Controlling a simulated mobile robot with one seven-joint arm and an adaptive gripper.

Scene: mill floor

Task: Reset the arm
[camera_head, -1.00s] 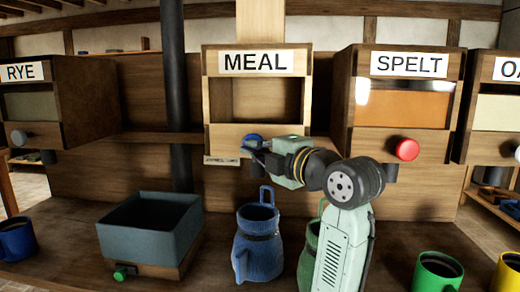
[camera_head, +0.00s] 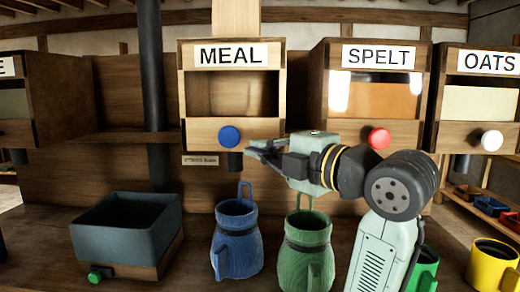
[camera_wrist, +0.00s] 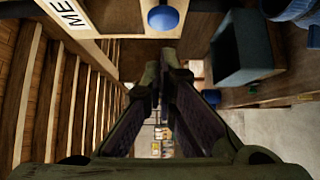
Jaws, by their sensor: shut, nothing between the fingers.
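My arm reaches in from the lower right in the head view, and my gripper (camera_head: 256,151) is shut and empty. Its fingertips are just right of and below the blue knob (camera_head: 230,136) on the MEAL bin (camera_head: 230,92), apart from it. In the wrist view the fingers (camera_wrist: 160,70) point away from the camera, with the blue knob (camera_wrist: 163,18) beyond their tips. The MEAL bin's window shows an empty-looking wooden inside.
Below stand a dark square hopper (camera_head: 125,228) with a green knob, a blue jug (camera_head: 237,240) and a green jug (camera_head: 307,250). Green and yellow mugs (camera_head: 492,264) stand at right. SPELT (camera_head: 372,95) and OATS (camera_head: 472,105) bins hang right of MEAL.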

